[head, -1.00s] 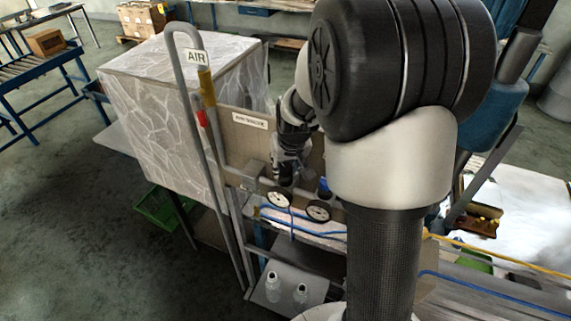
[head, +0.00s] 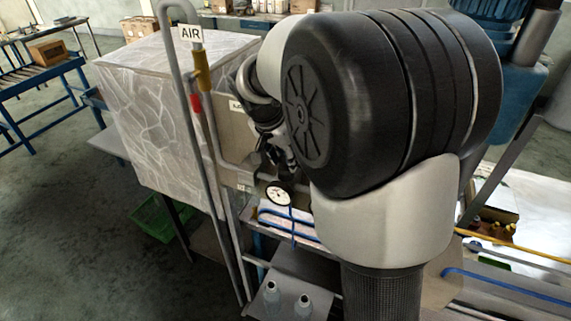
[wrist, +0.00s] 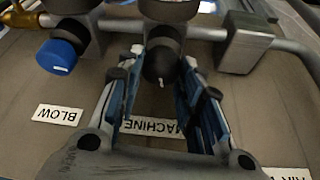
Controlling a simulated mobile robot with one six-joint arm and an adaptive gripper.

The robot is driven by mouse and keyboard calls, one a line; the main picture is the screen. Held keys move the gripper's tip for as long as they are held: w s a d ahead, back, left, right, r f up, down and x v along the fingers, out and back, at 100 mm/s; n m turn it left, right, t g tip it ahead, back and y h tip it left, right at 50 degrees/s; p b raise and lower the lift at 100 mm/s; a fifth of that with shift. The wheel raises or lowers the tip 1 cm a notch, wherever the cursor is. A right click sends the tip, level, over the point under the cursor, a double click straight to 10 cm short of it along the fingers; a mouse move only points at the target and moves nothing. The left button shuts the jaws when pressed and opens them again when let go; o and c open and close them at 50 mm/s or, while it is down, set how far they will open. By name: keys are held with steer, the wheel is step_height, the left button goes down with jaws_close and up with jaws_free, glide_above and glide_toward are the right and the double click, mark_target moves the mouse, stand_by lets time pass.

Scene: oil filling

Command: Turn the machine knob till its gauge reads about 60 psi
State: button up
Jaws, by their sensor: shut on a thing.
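The machine knob (wrist: 161,66) is dark, with a small white mark. It shows in the wrist view above the MACHINE label (wrist: 152,126), which is partly covered. My gripper (wrist: 160,80) has a blue-padded finger on each side of the knob and is shut on it. In the head view my gripper (head: 278,158) is at the panel, just above a round white gauge (head: 279,194); the knob is hidden there. The gauge's needle is too small to read, and I cannot tell whether this is the machine's gauge.
A blue knob (wrist: 60,57) near the BLOW label (wrist: 58,114) is left of my gripper in the wrist view. Grey pipes and a box fitting (wrist: 244,50) are close by. Two pale bottles (head: 287,302) stand on a lower shelf. My arm hides the right of the panel.

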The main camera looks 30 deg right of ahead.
steer(key=shift+m+g+b, duration=0.3)
steer(key=shift+m+b, duration=0.1)
steer(key=shift+m, duration=0.5)
steer(key=o, duration=0.8)
steer(key=shift+c, duration=0.2)
steer(key=v, duration=1.2)
steer(key=shift+a, duration=0.15)
